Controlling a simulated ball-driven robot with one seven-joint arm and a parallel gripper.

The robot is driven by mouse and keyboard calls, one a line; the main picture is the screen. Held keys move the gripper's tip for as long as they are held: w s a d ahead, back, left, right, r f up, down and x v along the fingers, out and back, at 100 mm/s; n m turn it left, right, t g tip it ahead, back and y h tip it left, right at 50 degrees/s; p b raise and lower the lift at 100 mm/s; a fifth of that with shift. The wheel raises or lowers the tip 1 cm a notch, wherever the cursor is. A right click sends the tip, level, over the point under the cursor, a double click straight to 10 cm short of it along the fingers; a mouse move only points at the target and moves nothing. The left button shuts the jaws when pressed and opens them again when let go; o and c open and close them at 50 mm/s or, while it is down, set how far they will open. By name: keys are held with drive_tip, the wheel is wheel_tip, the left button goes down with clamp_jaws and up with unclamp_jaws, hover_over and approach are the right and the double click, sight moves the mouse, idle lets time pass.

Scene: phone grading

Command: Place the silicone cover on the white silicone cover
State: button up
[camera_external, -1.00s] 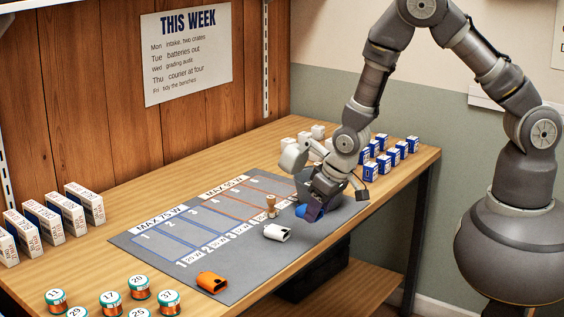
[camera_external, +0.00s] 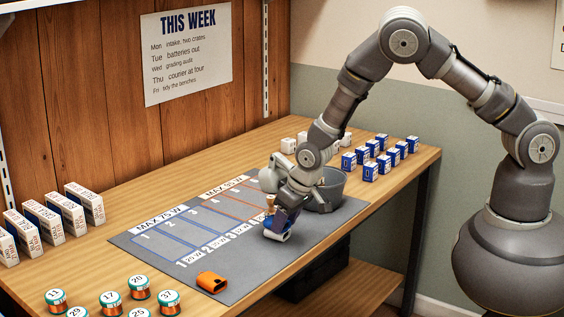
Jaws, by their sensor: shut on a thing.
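My gripper (camera_external: 280,220) is shut on a blue silicone cover (camera_external: 269,222) and points down over the mat's right part. The white silicone cover (camera_external: 277,237) lies on the grey mat directly below, with only its lower edge showing. The blue cover is right over the white one. I cannot tell whether they touch, since the gripper hides most of both.
An orange cover (camera_external: 212,282) lies at the mat's (camera_external: 190,245) front edge. A small wooden peg (camera_external: 270,201) stands just behind my gripper. A grey bowl (camera_external: 328,190) is close on its right. Blue-white boxes (camera_external: 371,171) stand farther right. The mat's left part is clear.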

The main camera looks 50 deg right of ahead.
drive_tip(key=o, duration=1)
drive_tip(key=shift+f, duration=0.1)
drive_tip(key=p+v, duration=0.4)
drive_tip(key=v, duration=0.8)
drive_tip(key=shift+p, duration=0.35)
